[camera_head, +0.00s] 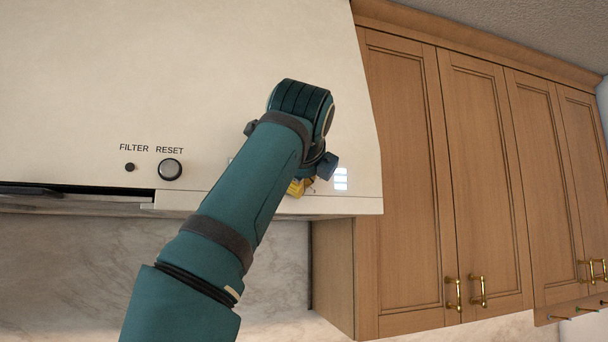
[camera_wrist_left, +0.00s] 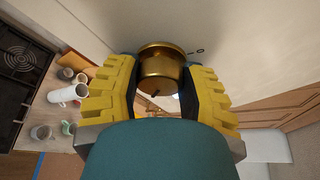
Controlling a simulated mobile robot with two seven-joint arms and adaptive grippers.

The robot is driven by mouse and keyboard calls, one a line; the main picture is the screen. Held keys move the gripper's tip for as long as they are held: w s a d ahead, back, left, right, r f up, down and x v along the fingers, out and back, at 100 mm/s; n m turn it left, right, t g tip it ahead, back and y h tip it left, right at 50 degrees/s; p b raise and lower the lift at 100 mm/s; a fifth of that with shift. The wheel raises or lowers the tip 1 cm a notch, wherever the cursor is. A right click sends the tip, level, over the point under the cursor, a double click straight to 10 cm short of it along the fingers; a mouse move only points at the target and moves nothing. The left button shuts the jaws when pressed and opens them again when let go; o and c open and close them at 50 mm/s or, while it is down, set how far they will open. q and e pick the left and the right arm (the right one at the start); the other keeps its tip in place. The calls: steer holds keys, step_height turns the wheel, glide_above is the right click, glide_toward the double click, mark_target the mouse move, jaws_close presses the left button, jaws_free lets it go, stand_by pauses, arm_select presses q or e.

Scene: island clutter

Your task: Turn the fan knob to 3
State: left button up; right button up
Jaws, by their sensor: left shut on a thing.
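A round brass knob (camera_wrist_left: 161,68) sits on the pale hood face in the left wrist view, with a small dark mark on its lower edge. A printed "0" and a short dash show just right of it. My left gripper (camera_wrist_left: 160,80) has its yellow fingers on both sides of the knob and is shut on it. In the head view my arm hides the knob, and only a bit of yellow finger of the left gripper (camera_head: 296,187) shows near the hood's lower edge. My right gripper is in neither view.
The range hood (camera_head: 190,70) carries a RESET button (camera_head: 170,169) and a FILTER button (camera_head: 130,167) left of my arm. Wooden cabinets (camera_head: 405,180) stand close on the right. Below are a stovetop (camera_wrist_left: 22,60) and a counter with several cups, including a white one (camera_wrist_left: 68,94).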

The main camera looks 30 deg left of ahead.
arm_select(q)
steer(key=o, duration=1.2)
steer(key=shift+s, duration=0.1)
steer(key=v, duration=1.2)
steer(key=shift+f, duration=0.1)
